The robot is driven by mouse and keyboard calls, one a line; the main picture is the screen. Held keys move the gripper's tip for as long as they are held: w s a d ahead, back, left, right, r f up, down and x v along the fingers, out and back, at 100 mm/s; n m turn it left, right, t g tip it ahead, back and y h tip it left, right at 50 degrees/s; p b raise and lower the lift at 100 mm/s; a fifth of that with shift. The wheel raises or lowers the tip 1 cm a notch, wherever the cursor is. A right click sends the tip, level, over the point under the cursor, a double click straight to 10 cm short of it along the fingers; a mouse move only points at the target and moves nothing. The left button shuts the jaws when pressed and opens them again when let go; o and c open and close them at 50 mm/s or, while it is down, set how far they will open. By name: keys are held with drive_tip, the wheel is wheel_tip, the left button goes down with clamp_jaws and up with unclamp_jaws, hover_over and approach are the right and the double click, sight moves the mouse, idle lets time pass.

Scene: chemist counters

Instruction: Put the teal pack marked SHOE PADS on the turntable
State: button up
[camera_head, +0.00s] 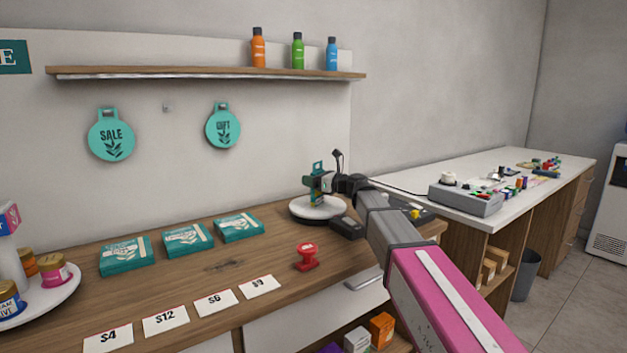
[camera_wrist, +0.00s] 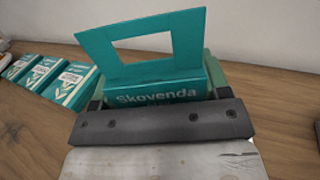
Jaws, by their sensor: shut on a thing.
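A teal pack (camera_head: 317,169) with a frame-like hang tab is held in my gripper (camera_head: 322,186). It also shows in the wrist view (camera_wrist: 155,90), upright with "Skovenda" on its face; the words SHOE PADS cannot be read. The gripper's jaws are shut on its lower part. The white round turntable (camera_head: 304,213) stands on the wooden counter, and the pack and gripper are over it in the head view. I cannot tell whether the pack touches it. The turntable cannot be made out in the wrist view.
Three flat teal boxes (camera_head: 187,239) lie on the counter at left, behind several price cards (camera_head: 166,320). A red stamp (camera_head: 307,257) stands in front of the turntable. A white round stand with jars (camera_head: 62,291) is at far left.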

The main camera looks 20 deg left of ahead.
drive_tip(key=shift+f, duration=0.1)
drive_tip(key=o, duration=1)
drive_tip(key=shift+d, duration=0.1)
drive_tip(key=v, duration=1.1)
drive_tip(key=shift+s+d, duration=0.15)
drive_tip(key=shift+d, duration=0.2)
